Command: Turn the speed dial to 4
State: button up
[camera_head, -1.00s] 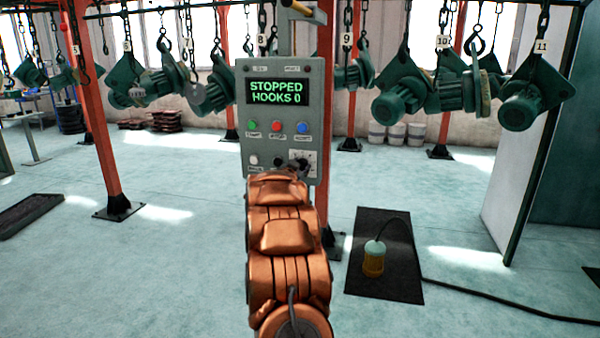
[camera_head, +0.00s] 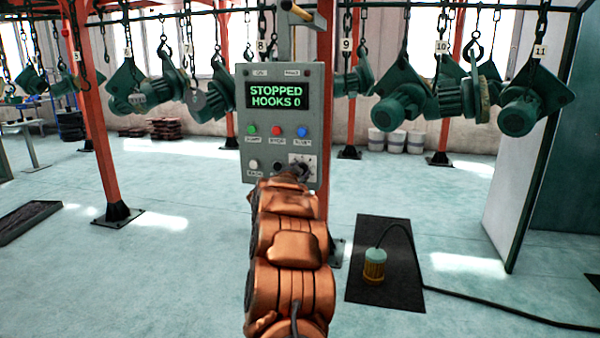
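The grey control panel (camera_head: 250,120) stands upright in the middle of the view. Its screen (camera_head: 277,96) reads "STOPPED HOOKS 0". A dial with a pale scale plate (camera_head: 309,160) sits at the panel's lower right; its setting cannot be read. My copper-coloured arm reaches up from the bottom of the view to the panel. My gripper (camera_head: 294,172) is a small dark shape at the dial, covering part of it. Whether its fingers are open, shut or touching the dial cannot be seen.
Green (camera_head: 251,130), red (camera_head: 276,131) and blue (camera_head: 302,131) buttons line the panel above the dial, with a white button (camera_head: 253,164) at lower left. Green hoist parts (camera_head: 400,100) hang from numbered hooks behind.

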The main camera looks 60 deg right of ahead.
jog(key=o, duration=1.1)
jog(key=shift+o, duration=0.2)
jog(key=shift+a, duration=0.15)
jog(key=v, duration=1.1)
jog(key=shift+a, duration=0.35)
jog(key=shift+s+r, duration=0.1)
jog(key=shift+s, duration=0.05)
